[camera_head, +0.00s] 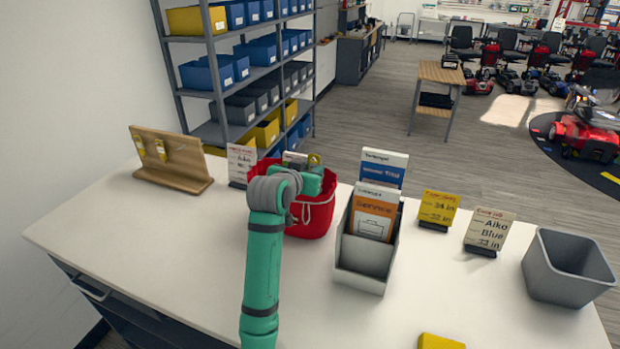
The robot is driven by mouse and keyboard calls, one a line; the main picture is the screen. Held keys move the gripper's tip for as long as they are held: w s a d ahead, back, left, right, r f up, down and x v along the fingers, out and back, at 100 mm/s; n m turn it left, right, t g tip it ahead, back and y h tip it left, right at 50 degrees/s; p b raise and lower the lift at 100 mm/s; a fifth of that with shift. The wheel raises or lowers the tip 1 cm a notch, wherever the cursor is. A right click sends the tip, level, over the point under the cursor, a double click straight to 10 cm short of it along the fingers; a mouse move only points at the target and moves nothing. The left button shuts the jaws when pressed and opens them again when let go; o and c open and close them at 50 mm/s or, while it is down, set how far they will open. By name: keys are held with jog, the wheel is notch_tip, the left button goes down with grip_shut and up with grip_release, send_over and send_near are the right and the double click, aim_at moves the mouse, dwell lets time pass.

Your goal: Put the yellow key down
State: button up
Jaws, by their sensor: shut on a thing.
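My gripper (314,181) is the teal end of my arm, over the red basket (318,218) on the white table. Its fingers are mostly hidden behind the wrist and hand. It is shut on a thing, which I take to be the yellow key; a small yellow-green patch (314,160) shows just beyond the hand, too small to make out. A wooden rack (178,180) at the table's left has small yellow tags hanging on it.
On the white table (190,245) stand a grey holder (361,273) with booklets, a yellow card (437,207), a cream card (489,229), another card (241,161) and an empty grey bin (540,277). A yellow thing (440,342) is cut off at the front. The left front is clear.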

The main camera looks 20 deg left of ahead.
jog(key=shift+s+d+f, duration=0.15)
jog(key=shift+f, duration=1.9)
